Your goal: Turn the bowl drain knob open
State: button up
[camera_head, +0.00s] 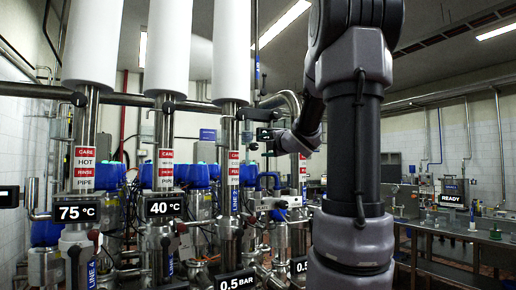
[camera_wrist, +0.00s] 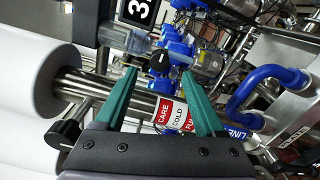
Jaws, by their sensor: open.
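I cannot read any label naming the bowl drain knob. In the wrist view, a dark round knob with a pale mark (camera_wrist: 160,61) shows just beyond the gap between my fingertips; I cannot tell if it is the bowl drain knob. My gripper (camera_wrist: 159,74) has two green fingers spread apart with nothing held between them. A steel pipe with a red and white "CARE COLD" label (camera_wrist: 172,114) runs behind the fingers. In the head view my gripper (camera_head: 270,134) is small and dark, near the pipes at the centre, and its fingers are hard to make out.
White-wrapped vertical pipes (camera_head: 166,45) stand at the left, with black knobs (camera_head: 79,99) below them. Displays read 75 °C (camera_head: 76,211) and 40 °C (camera_head: 165,207). Blue-topped valves (camera_head: 198,176) crowd behind. In the wrist view a blue curved pipe (camera_wrist: 240,92) lies right of the fingers.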

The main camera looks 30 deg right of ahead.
jog(key=s, duration=0.2)
jog(key=shift+s, duration=0.4)
jog(key=s+a+f+m+g, duration=0.3)
jog(key=s+a+f+m, duration=0.2)
jog(key=s+m, duration=0.3)
jog(key=s+a+f+m+g+y, duration=0.1)
jog(key=s+a+f+m+g, duration=0.3)
jog(key=s+a+f+m, duration=0.2)
jog(key=s+a+f+m+g, duration=0.4)
jog(key=s+a+f+m, duration=0.2)
jog(key=s+m, duration=0.5)
jog(key=shift+a+f+y, duration=0.25)
jog(key=shift+a+y, duration=0.05)
jog(key=shift+a, duration=0.7)
